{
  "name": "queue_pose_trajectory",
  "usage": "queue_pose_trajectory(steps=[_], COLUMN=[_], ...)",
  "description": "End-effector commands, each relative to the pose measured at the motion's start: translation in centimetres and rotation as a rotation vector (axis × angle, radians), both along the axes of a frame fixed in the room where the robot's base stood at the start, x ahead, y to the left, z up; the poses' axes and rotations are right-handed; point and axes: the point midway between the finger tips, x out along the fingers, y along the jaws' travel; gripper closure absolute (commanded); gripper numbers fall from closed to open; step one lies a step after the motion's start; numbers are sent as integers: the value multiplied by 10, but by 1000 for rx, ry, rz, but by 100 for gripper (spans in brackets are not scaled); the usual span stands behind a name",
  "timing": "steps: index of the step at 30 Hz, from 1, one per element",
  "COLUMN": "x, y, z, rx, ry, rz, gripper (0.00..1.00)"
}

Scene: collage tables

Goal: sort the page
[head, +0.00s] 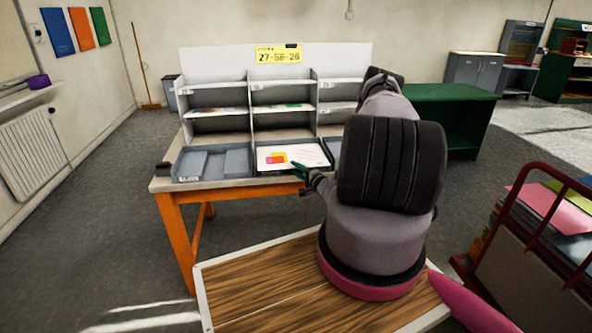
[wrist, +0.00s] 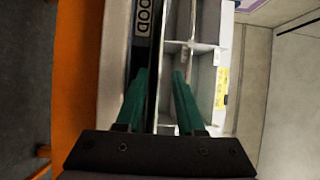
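The page (head: 305,153), white with red, yellow and pink blocks and faint lines, lies in the dark middle tray (head: 262,171) at the front of the shelf unit. My gripper (head: 294,164) has dark green fingers and is at the front edge of this tray, overlapping the page's lower edge in the head view. I cannot tell whether it touches the page. In the wrist view my gripper (wrist: 160,74) shows its two fingers apart, with nothing clearly held between them. A black tray front with a label ending in "OOD" (wrist: 144,20) is beyond the fingertips.
An empty grey tray (head: 213,163) stands on the left; a right tray (head: 334,150) is mostly hidden by my arm. The pigeonhole shelf (head: 283,107) rises behind, with a yellow sign (head: 278,55). A red-railed cart (head: 530,235) is at right. A green bench (head: 450,95) stands behind.

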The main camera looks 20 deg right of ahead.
Motion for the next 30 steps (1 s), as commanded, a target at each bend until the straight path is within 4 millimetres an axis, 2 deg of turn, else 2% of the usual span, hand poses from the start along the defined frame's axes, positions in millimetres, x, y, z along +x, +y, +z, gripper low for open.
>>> queue_pose_trajectory(steps=[4,7,15,21,30], x=[-2,-12,-64,-94,-105], y=[-1,-4,-17,-24,-26], z=[0,-1,-1,-1,0], rx=[0,0,2,1,0], ry=[1,2,3,1,0], rz=[0,0,-4,-2,1], gripper=[63,63,63,63,63])
